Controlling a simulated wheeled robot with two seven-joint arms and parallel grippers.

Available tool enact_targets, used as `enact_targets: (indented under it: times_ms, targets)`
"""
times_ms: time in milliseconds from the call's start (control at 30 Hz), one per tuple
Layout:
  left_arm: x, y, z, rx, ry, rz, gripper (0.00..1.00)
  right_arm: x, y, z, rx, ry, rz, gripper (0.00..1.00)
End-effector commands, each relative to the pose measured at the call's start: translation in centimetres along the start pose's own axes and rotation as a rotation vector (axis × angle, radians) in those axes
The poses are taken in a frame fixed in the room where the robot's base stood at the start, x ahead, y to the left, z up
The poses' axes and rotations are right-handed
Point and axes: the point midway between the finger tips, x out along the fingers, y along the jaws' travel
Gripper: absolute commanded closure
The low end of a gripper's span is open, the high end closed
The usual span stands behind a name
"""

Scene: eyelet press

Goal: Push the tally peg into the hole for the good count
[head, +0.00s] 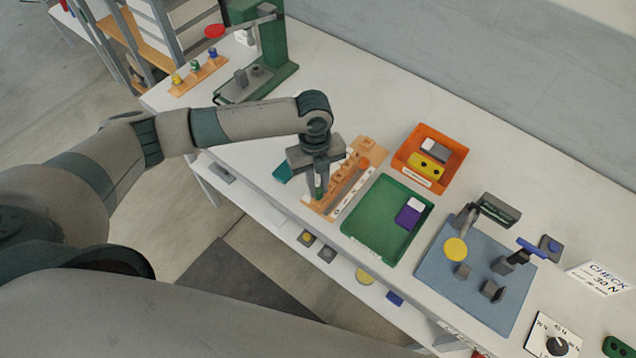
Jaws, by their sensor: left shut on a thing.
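The wooden tally board (352,185) lies on the white bench, with a pale strip of marks along it and small wooden blocks on it. An orange round piece (364,162) sits near its far end. My left gripper (318,192) points down over the near left end of the board. It is shut on the tally peg (319,194), of which only a small green bit shows between the fingertips. The hole under the peg is hidden, and I cannot tell whether the peg is in it. My right gripper is out of view.
A green tray (370,240) with a purple and white piece stands right of the board. Behind it is an orange tray (402,160) with yellow and grey pieces. A blue mat (440,270) with fixtures lies further right. A green press (275,50) stands at the back left.

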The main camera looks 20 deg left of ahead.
Motion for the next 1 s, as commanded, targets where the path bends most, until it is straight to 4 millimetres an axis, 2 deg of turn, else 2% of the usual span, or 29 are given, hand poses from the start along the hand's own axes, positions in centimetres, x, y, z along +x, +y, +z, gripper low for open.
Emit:
enact_targets:
  times_ms: [467, 500, 567, 1000]
  targets:
    - [0.51, -0.02, 0.05, 0.0, 0.0, 0.0, 1.0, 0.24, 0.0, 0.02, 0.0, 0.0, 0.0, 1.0]
    - [0.51, -0.02, 0.05, 0.0, 0.0, 0.0, 0.74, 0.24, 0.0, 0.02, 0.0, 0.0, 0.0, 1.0]
    - [0.51, -0.02, 0.05, 0.0, 0.0, 0.0, 0.62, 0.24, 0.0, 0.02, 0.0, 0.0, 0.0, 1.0]
    - [0.13, -0.02, 0.02, 0.0, 0.0, 0.0, 0.62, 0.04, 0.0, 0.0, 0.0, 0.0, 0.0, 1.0]
